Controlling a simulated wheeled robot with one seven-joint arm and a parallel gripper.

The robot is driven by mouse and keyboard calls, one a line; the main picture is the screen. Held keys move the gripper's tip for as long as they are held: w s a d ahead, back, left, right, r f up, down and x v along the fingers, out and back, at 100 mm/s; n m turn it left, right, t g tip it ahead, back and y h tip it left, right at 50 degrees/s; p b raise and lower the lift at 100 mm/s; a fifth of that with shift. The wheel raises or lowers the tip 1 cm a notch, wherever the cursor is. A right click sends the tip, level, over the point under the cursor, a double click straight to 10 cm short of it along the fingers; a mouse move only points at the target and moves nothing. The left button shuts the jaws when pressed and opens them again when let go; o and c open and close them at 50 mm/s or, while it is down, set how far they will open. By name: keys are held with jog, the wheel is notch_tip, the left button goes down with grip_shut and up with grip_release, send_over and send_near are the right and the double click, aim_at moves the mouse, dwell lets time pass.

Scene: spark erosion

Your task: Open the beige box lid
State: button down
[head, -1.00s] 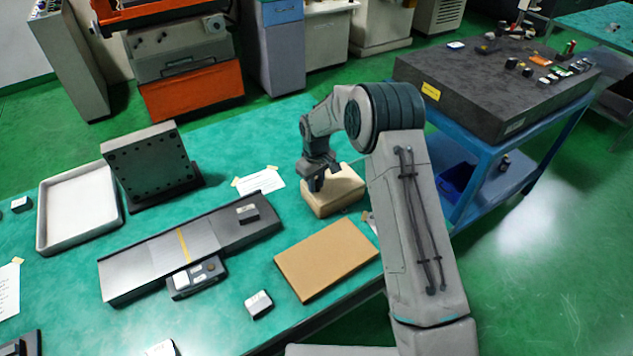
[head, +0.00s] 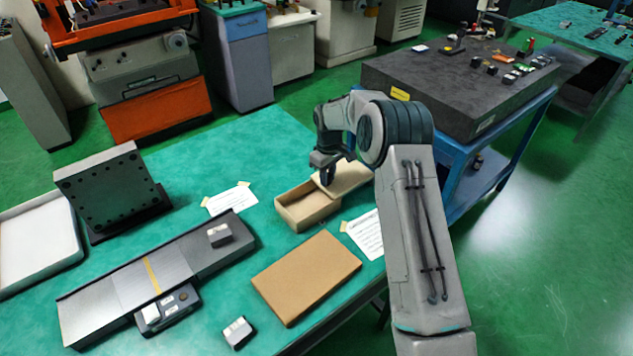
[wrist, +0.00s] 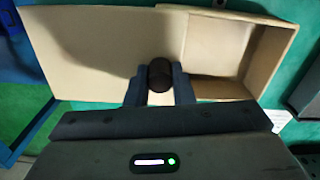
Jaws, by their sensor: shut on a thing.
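The beige box (head: 308,210) sits on the green table, partly open, with its left part uncovered. Its beige lid (head: 352,179) is shifted to the right in the head view and still overlaps the box. The wrist view shows the lid (wrist: 95,50) on the left and the open box's inside (wrist: 218,48) on the right. My gripper (head: 326,172) is shut on the lid's dark round knob (wrist: 159,74). The wrist view shows both of its fingers (wrist: 159,85) around the knob. I see nothing inside the uncovered part.
A flat brown board (head: 305,277) lies in front of the box. A taped paper (head: 230,198) lies behind left and another sheet (head: 366,236) lies to the right. A long dark metal piece (head: 150,275) is at left. A blue cart (head: 490,170) stands beyond the table's right side.

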jog(key=c, duration=1.2)
grip_release()
jog(key=shift+s+a, duration=0.2)
jog(key=shift+a, duration=0.1)
jog(key=shift+c, duration=0.2)
jog(key=shift+r, duration=0.15)
notch_tip(320, 180, up, 14)
jog(key=b, duration=0.2)
jog(key=shift+f, duration=0.2)
